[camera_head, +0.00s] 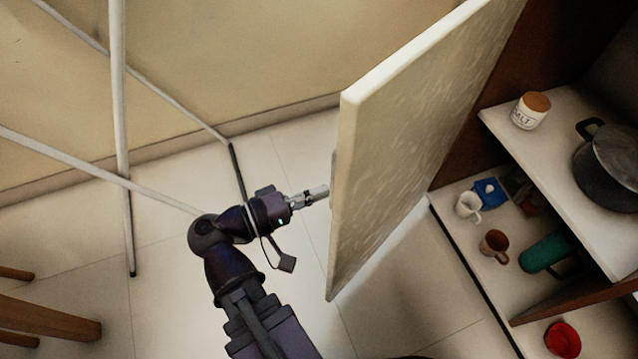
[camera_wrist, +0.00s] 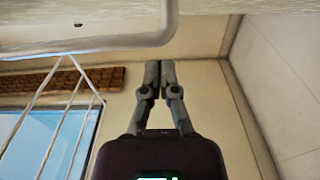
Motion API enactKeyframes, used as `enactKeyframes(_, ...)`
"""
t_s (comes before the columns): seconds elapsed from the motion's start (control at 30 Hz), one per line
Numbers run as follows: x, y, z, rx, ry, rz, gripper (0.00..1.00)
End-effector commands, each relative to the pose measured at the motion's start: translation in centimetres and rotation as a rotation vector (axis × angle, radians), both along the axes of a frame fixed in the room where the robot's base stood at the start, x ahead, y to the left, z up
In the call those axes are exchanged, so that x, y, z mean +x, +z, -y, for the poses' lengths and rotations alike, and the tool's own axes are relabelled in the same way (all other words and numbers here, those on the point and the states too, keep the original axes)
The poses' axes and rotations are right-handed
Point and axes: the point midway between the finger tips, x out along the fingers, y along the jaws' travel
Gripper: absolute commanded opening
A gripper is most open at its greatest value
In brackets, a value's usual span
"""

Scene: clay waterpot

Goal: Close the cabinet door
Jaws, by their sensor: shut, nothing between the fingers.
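The cabinet door (camera_head: 410,140) is a pale panel standing wide open, its inner face toward the shelves on the right. In the wrist view its outer side (camera_wrist: 100,12) fills the top edge, with a pale curved bar (camera_wrist: 120,42) that looks like its handle. My gripper (camera_head: 325,191) is at the left side of the door, close to its outer face. In the wrist view my gripper (camera_wrist: 160,75) has its fingers together and empty, just below the bar. I cannot tell whether the fingertips touch the door.
The cabinet's upper shelf (camera_head: 555,150) holds a salt jar (camera_head: 530,112) and a dark pot (camera_head: 608,165). Mugs, a green bottle (camera_head: 545,252) and a red cup (camera_head: 562,338) stand lower. A white metal frame (camera_head: 118,100) and wooden legs (camera_head: 50,322) stand left. Tiled floor lies between.

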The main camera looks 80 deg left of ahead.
Motion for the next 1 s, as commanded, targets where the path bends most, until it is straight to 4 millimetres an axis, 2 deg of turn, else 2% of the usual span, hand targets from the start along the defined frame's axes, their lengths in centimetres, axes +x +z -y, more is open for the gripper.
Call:
enactKeyframes(0.63,-0.6,0.0,0.1,0.000,0.000,0.000,0.00)
enactKeyframes(1.0,-3.3,0.0,0.9,0.000,0.004,0.000,0.00)
